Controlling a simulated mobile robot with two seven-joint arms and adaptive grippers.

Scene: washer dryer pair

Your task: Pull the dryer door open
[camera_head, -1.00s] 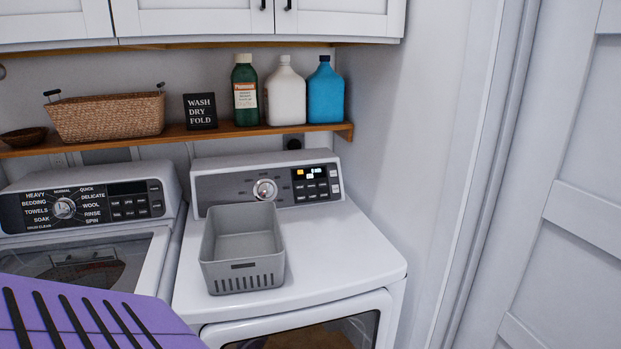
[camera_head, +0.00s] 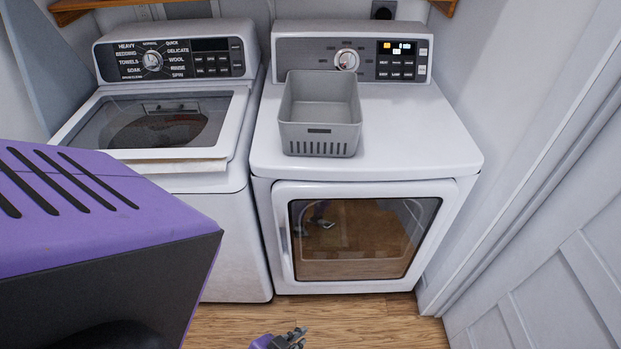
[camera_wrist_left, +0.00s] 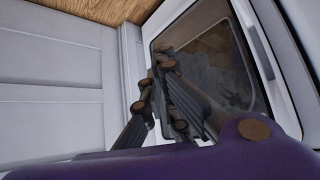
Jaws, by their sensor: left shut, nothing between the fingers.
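The white dryer (camera_head: 365,150) stands at the right in the head view. Its door (camera_head: 365,235), with a dark window, looks closed. The upright door handle (camera_head: 284,240) is at the door's left edge. My left gripper (camera_head: 298,335) shows at the bottom edge of the head view, low over the floor in front of the dryer, apart from the handle. It is shut and empty. In the left wrist view my left gripper (camera_wrist_left: 163,62) overlaps the door window (camera_wrist_left: 222,72), and the handle (camera_wrist_left: 262,52) lies to its right. My right gripper is out of view.
A grey basket (camera_head: 320,120) sits on the dryer top. A washer (camera_head: 210,210) stands close on the left. A panelled white door (camera_head: 560,260) and wall bound the right side. Wood floor (camera_head: 390,325) shows clear before the dryer.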

